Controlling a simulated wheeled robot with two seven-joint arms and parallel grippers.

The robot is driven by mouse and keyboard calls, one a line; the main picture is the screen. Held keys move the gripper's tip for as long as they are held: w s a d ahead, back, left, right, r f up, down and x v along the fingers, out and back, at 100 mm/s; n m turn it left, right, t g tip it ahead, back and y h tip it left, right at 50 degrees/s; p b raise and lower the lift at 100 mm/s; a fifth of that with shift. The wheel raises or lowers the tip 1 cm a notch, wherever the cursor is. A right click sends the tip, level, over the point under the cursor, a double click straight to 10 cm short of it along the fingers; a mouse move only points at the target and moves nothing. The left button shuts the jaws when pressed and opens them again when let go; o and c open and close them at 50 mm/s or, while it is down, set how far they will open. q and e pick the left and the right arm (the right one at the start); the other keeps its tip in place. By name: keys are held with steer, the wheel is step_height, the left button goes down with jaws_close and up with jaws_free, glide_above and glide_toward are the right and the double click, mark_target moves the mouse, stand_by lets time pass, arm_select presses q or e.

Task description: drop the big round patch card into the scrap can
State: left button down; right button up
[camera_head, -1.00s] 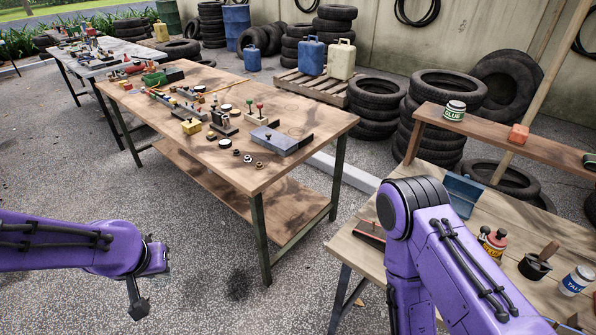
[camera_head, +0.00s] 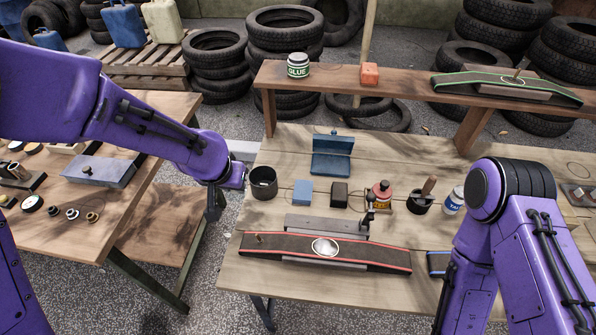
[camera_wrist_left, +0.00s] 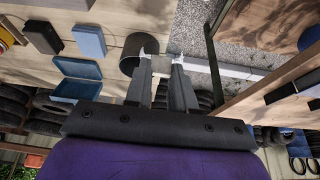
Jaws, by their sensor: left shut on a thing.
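My left gripper (camera_head: 238,178) is in the head view just left of the dark scrap can (camera_head: 263,183), near the bench's left edge. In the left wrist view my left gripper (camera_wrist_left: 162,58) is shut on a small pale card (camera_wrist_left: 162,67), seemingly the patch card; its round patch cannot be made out. The scrap can (camera_wrist_left: 131,60) stands close beside the fingertips there, and the card is not visibly inside it. My right arm shows at the right of the head view, but its gripper is out of view.
A glue tin (camera_head: 298,66) stands on the raised shelf. Another table (camera_head: 150,130) is at left.

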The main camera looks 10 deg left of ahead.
arm_select(q)
steer(key=w+d+r+m+g+h+p, duration=0.15)
steer(key=w+m+h+p, duration=0.3)
steer(key=w+m, duration=0.6)
step_height(320, 180, down, 6)
steer(key=m+b, duration=0.1)
steer(key=b, duration=0.4)
steer(key=shift+s+d+f+g+y, duration=0.15)
steer(key=shift+s+d+g+y, duration=0.1)
steer(key=shift+s+g+y, duration=0.15)
steer(key=c, duration=0.9)
jaws_free()
steer(key=shift+o, duration=0.2)
steer(key=b+v, duration=0.1)
steer(key=v, duration=0.9)
steer(key=shift+b, duration=0.35)
steer(key=shift+a+r, duration=0.1)
steer(key=shift+r, duration=0.15)
